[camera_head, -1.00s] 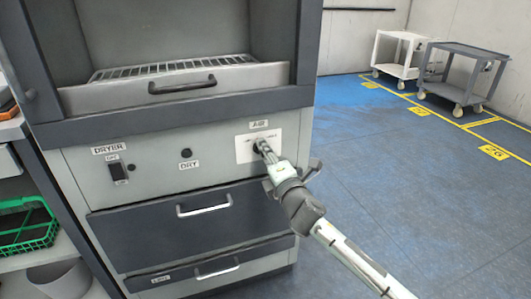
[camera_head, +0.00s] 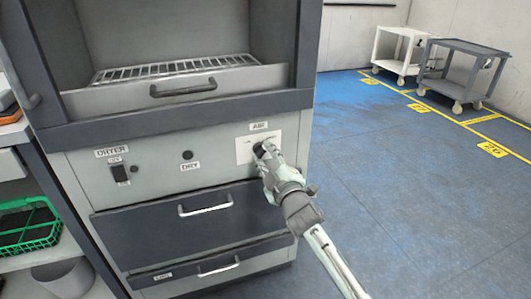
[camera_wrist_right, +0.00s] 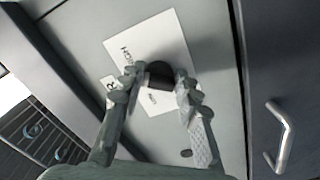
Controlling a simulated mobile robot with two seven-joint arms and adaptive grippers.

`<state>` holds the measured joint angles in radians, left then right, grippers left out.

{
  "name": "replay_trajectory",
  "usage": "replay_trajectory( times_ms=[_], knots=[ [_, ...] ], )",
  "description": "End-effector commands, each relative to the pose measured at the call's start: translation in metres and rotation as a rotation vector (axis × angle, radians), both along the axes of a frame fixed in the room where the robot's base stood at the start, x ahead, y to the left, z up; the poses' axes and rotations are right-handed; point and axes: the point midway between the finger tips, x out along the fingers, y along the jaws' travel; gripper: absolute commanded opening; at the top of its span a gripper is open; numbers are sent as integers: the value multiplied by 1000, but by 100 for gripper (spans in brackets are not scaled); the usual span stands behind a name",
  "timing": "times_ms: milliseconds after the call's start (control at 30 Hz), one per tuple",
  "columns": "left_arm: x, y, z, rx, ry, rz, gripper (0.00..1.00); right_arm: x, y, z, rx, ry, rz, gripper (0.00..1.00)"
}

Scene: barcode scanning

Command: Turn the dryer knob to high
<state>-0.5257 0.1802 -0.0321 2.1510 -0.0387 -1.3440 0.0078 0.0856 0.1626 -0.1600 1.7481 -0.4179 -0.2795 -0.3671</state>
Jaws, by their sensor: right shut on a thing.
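The dryer (camera_head: 130,210) is a grey cabinet with a control panel below its drying compartment. The black air knob (camera_wrist_right: 158,76) sits on a white label plate (camera_wrist_right: 112,44) under the "AIR" sign; in the head view the plate (camera_head: 243,150) shows beside my gripper. My right gripper (camera_head: 264,151) is at the knob, with its fingers on either side of it in the right wrist view (camera_wrist_right: 155,88), shut on it. The word "HIGH" is partly readable on the plate; the knob's pointer cannot be made out. My left gripper is not in view.
A dryer switch (camera_head: 120,173) and a dry button (camera_head: 187,155) sit left on the panel. Drawers with handles (camera_head: 205,205) lie below. A green basket (camera_head: 28,228) stands on a shelf at left. Two carts (camera_head: 455,70) stand far right; the blue floor between is clear.

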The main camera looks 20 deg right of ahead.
Motion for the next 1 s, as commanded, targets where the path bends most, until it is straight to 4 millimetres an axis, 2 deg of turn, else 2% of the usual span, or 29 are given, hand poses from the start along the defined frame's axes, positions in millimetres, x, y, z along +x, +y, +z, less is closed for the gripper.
replay_trajectory(
  times_ms=[333, 900, 933, 1000],
  knots=[
    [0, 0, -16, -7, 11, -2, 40, 0, 0, -1, 149, 6, 0, 3],
    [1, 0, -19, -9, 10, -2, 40, 0, 1, -1, 178, 7, 1, 3],
    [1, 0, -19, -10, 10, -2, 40, 0, 1, -1, 177, 7, 1, 35],
    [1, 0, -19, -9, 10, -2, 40, 0, 1, -1, 177, 7, 1, 43]
  ],
)
